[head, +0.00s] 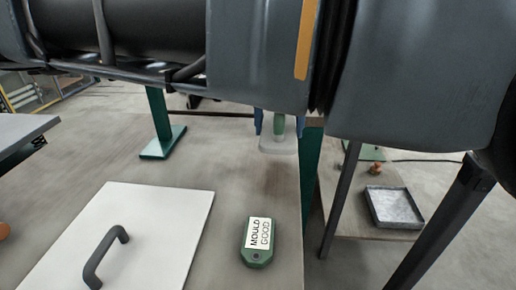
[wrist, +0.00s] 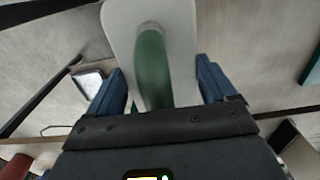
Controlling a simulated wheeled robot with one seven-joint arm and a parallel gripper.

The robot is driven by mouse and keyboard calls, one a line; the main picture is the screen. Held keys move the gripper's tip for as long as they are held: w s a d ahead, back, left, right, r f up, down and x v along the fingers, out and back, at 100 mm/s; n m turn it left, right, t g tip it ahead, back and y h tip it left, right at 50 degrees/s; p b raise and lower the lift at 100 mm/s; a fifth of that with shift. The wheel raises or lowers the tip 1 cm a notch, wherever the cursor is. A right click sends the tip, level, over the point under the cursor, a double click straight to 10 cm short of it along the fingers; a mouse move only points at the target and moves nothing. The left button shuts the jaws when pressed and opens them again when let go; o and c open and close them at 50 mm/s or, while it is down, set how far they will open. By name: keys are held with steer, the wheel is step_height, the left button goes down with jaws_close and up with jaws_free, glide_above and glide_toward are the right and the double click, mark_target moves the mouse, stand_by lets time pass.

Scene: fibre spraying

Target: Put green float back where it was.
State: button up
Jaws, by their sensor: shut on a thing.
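The green float has a green grip and a pale flat plate (head: 278,146). It hangs under my arm in the head view, over the far right edge of the workbench. My gripper (head: 279,122) has blue fingers on either side of the green grip and is shut on it. In the wrist view the float's green handle (wrist: 152,65) runs between the fingers, with the pale plate beyond it. The plate appears to be above the bench top; the exact gap is hard to tell. My arm hides much of the far bench.
On the workbench (head: 230,175) lie a white board (head: 150,225) with a dark handle and a green tag reading "MOULD GOOD" (head: 258,243). A green-footed post (head: 162,142) stands at the back. A lower side table at right holds a grey tray (head: 394,207). Bare bench lies between board and tag.

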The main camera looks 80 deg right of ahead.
glide_above(259, 159)
step_height(259, 159, down, 3)
steer(key=shift+r, duration=0.1)
steer(key=shift+w+f, duration=0.1)
steer(key=shift+f, duration=1.7)
steer(key=shift+a+f, duration=0.1)
steer(key=shift+f, duration=0.6)
steer(key=o, duration=1.1)
steer(key=shift+o, duration=1)
steer(key=shift+f, duration=0.15)
steer(key=shift+r+b, duration=0.4)
step_height(259, 159, up, 8)
steer(key=p, duration=0.1)
steer(key=shift+w+r, duration=0.15)
